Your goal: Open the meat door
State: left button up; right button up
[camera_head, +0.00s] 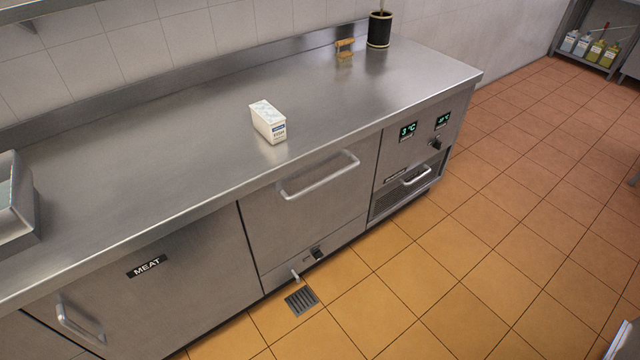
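The meat door (180,295) is a flat steel front in the lower left, under the counter, with a black label reading MEAT (147,266). It looks shut, flush with the front beside it. Its pale bar handle (78,322) sits near its left edge, at the lower left of the view. The bottom of the door is cut off by the frame. Neither of my grippers shows in this view.
The steel counter (200,150) carries a white carton (268,122), a black container (379,30) and a grey tray (22,225). Another front with a bar handle (320,176) is right of the meat door. Orange tiled floor (440,270) in front is mostly open, with a drain (301,301).

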aim_at(150, 302)
jog(key=u, duration=1.35)
